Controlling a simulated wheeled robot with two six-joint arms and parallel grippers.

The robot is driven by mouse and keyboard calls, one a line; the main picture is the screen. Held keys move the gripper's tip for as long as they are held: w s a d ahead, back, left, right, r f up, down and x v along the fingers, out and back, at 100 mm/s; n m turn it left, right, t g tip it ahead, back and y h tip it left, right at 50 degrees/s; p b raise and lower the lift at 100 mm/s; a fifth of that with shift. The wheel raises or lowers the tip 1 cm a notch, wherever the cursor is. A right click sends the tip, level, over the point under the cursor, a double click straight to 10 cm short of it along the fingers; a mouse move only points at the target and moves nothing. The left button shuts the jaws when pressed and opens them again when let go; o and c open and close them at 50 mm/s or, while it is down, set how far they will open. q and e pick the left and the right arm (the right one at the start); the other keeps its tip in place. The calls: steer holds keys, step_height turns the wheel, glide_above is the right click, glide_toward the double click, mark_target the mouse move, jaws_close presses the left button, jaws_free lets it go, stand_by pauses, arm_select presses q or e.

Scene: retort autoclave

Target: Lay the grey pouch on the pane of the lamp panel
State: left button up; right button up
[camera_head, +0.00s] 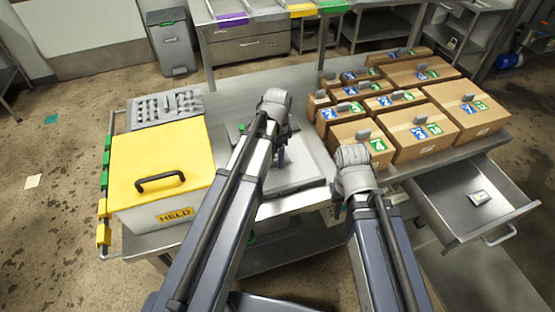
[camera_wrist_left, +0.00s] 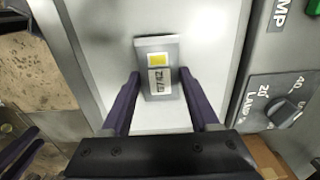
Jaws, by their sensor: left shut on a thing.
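The grey pouch (camera_wrist_left: 158,52) has a yellow square and a white printed label. In the left wrist view it lies between the fingers of my left gripper (camera_wrist_left: 163,85), which is shut on it. The pale pane (camera_wrist_left: 215,45) of the lamp panel is behind the pouch; I cannot tell whether they touch. The panel's grey frame (camera_wrist_left: 275,65) carries a dial at the right. In the head view my left gripper (camera_head: 280,158) is over the lamp panel (camera_head: 300,183), and the arm hides the pouch. My right gripper (camera_head: 338,210) is by the table's front edge, its fingers mostly hidden.
A yellow-lidded box (camera_head: 160,210) marked HELD stands left, with a grey perforated rack (camera_head: 165,108) behind it. Several cardboard cartons (camera_head: 405,130) crowd the table's right side. An open drawer (camera_head: 435,200) juts out at the front right with a small item (camera_head: 480,198) inside.

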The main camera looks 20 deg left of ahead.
arm_select(q)
steer(key=shift+r, duration=0.1)
steer(key=shift+f, duration=0.25)
steer(key=o, duration=1.4)
steer(key=shift+r, duration=0.1)
steer(key=shift+c, duration=0.2)
step_height(320, 180, up, 12)
steer(key=p, duration=1.2)
steer(key=s+d+n+y, duration=0.1)
steer(key=s+d+n, duration=0.6)
steer(key=s+d, duration=0.4)
steer(key=s, duration=0.4)
steer(key=shift+r, duration=0.2)
steer(key=shift+s, duration=0.1)
